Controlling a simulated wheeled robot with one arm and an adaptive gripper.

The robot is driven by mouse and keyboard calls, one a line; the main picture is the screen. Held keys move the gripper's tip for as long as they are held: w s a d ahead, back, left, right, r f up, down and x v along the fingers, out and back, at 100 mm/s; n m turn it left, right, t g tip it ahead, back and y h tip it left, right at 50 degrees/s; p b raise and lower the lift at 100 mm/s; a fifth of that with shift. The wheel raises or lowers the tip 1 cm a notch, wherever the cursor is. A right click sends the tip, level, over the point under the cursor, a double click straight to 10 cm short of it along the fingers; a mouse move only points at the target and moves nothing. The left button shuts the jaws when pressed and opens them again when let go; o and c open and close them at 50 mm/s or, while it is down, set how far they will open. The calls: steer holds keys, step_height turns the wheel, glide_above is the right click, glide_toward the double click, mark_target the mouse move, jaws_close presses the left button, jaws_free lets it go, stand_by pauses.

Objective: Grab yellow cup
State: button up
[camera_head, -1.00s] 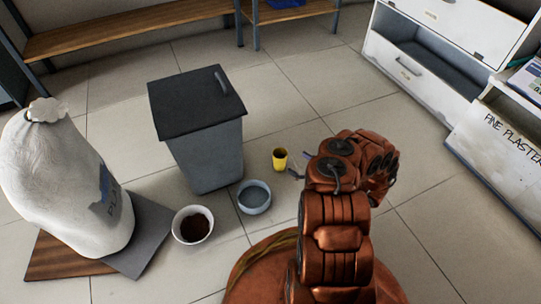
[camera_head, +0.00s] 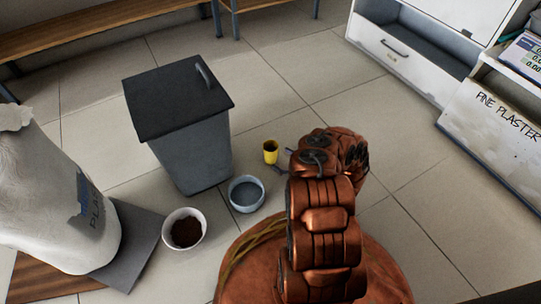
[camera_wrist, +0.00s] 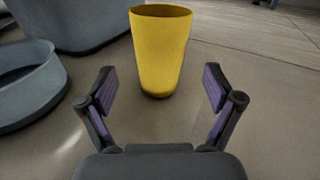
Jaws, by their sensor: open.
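The yellow cup (camera_head: 270,152) stands upright on the tiled floor, to the right of the grey bin. In the wrist view the yellow cup (camera_wrist: 160,52) is straight ahead, beyond my fingertips and centred between them. My gripper (camera_wrist: 159,88) is open and empty, with its two fingers spread wider than the cup's base. In the head view my gripper (camera_head: 281,160) is mostly hidden behind my arm, with a fingertip showing close to the cup's right side.
A blue-grey bowl (camera_head: 246,194) sits left of the cup, also in the wrist view (camera_wrist: 28,85). A white bowl of brown material (camera_head: 185,228) is farther left. The lidded bin (camera_head: 190,150) stands behind the bowls. A sack (camera_head: 60,200) is at left. Floor to the right is clear.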

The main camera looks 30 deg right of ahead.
mark_target(270, 153)
steer(key=shift+b+x, duration=0.7)
steer(key=shift+x, duration=2.3)
steer(key=c, duration=1.3)
